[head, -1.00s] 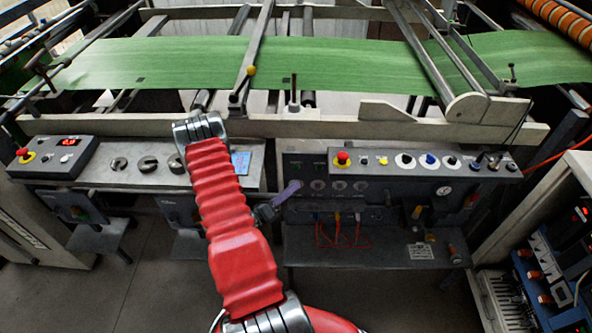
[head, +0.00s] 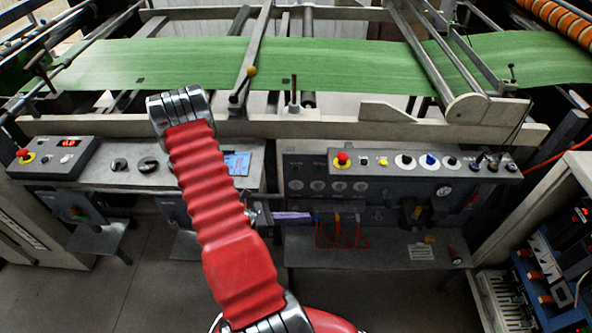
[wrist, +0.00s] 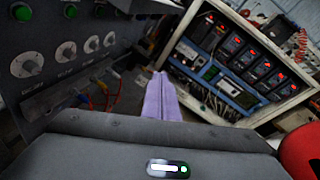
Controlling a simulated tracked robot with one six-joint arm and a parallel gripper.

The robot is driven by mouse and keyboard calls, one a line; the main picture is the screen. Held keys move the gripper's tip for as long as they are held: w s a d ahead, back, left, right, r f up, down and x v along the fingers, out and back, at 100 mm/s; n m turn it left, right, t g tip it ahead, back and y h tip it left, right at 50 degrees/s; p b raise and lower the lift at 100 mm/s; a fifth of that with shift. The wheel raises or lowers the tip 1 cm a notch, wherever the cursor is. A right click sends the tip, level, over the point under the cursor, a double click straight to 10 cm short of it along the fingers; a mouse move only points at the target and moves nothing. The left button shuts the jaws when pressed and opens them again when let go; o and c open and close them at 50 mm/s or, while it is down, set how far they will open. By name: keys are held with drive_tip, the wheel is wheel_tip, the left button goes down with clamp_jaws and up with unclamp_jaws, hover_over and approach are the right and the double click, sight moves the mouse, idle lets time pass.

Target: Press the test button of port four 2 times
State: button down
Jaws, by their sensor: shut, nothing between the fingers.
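My gripper (head: 308,217) is shut and empty, with pale purple fingers pointing right in the head view. It appears low in front of the left part of the grey control panel (head: 400,172). In the wrist view the closed fingers (wrist: 160,77) point away, to the right of the panel face (wrist: 70,20). Below the panel's row of round dials (head: 339,186) is a port strip (head: 376,214) with colored plugs and red cables; plugs (wrist: 84,98) also show in the wrist view. I cannot make out the port numbers or which part is the test button of port four.
A red emergency knob (head: 342,159) and several other knobs top the panel. A second console (head: 50,158) stands at the left. A rack (wrist: 235,70) with lit modules stands beyond the fingers in the wrist view. Green sack web (head: 350,62) runs behind.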

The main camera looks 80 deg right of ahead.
drive_tip(key=w+a+r+m+t+y, duration=0.2)
drive_tip(key=w+a+r+m+t, duration=0.65)
drive_tip(key=w+a+r, duration=1)
drive_tip(key=w+a+r+t+y, duration=0.2)
drive_tip(key=a+r+t, duration=0.3)
drive_tip(key=a+r, duration=0.3)
drive_tip(key=w+a+r+t+y, duration=0.2)
drive_tip(key=a+r+t, duration=0.4)
drive_tip(key=a, duration=0.8)
wheel_tip(320, 180, up, 3)
drive_tip(key=shift+a+f+m+y, duration=0.15)
drive_tip(key=shift+a+m+y, duration=0.2)
drive_tip(key=shift+m, duration=0.1)
drive_tip(key=shift+d, duration=0.15)
